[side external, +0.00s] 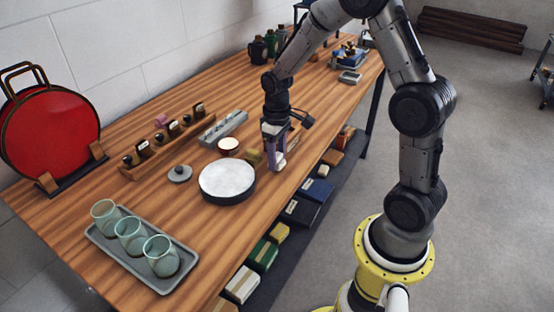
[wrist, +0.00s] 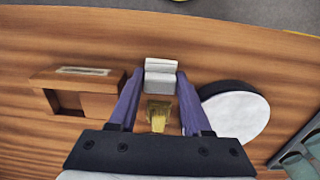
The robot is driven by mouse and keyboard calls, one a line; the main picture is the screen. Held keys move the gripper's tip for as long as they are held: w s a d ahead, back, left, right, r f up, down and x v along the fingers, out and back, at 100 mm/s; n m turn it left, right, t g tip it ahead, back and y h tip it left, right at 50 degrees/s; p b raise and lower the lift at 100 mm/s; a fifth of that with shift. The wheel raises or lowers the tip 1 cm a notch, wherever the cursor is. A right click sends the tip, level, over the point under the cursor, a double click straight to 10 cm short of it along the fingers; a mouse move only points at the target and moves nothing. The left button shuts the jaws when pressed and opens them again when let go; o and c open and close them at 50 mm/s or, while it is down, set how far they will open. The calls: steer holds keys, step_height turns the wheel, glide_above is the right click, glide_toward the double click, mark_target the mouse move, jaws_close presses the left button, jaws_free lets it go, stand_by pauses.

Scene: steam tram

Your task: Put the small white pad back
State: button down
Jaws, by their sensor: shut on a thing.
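My gripper (side external: 277,163) points down near the front edge of the wooden table (side external: 125,225), right of the round white-topped drum (side external: 227,179). In the wrist view, my gripper (wrist: 161,73) has its purple fingers shut on the small white pad (wrist: 161,78), a pale block with a stepped face. The pad also shows as a whitish patch at the fingertips in the side view (side external: 280,164). Whether it touches the table is unclear. A small brass-coloured block (wrist: 158,116) lies behind the pad, between the fingers in the picture; it sits left of my gripper in the side view (side external: 253,157).
The drum (wrist: 238,117) is close on the right in the wrist view, a wooden holder (wrist: 82,92) on the left. A small tin (side external: 228,146), knobbed grey lid (side external: 180,173), slotted grey tray (side external: 223,130) and glasses tray (side external: 178,282) stand around. Boxes fill the lower shelf.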

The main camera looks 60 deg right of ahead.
steer(key=shift+f, duration=0.55)
steer(key=shift+f, duration=0.2)
steer(key=shift+c, duration=1.7)
jaws_free()
steer(key=shift+r, duration=0.1)
